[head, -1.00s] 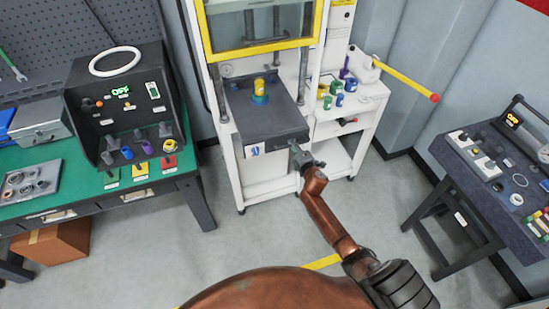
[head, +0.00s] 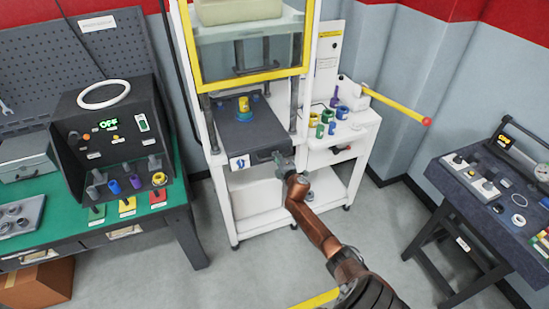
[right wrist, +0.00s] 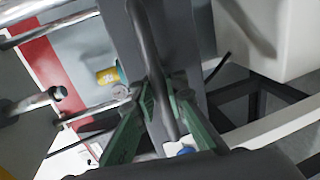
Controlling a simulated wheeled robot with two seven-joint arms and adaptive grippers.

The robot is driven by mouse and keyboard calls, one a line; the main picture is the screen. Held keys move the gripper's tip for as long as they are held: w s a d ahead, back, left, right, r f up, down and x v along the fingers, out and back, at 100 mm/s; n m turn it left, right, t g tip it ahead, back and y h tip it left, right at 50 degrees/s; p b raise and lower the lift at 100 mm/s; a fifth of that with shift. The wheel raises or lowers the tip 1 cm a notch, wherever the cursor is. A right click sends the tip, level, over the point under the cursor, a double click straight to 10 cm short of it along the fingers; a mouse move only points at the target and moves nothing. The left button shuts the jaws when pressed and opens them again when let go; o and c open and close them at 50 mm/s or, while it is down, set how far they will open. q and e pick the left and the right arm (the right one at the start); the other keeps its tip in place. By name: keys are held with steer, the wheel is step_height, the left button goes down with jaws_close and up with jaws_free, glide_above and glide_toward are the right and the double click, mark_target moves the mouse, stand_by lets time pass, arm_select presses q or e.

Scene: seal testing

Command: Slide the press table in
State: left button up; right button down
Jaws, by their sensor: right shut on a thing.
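The press table (head: 262,133) is a dark grey sliding plate in the white press frame, below the yellow-edged guard window. Its front part sticks out towards me. A yellow cylinder on a blue base (head: 243,104) stands upright on it. My right gripper (head: 281,161) is at the table's front edge, right of its blue-and-white label. In the right wrist view, its green fingers (right wrist: 160,88) are shut on the dark handle bar (right wrist: 143,35). The yellow piece (right wrist: 107,76) shows beyond. My left gripper is out of view.
A green bench with a black control box (head: 115,130) stands left. A dark instrument table (head: 480,185) stands right. Floor between is clear.

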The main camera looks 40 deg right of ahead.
steer(key=shift+r, duration=0.2)
steer(key=c, duration=2)
jaws_free()
steer(key=shift+s, duration=0.1)
steer(key=shift+o, duration=0.2)
steer(key=shift+f, duration=0.1)
steer(key=v, duration=1.2)
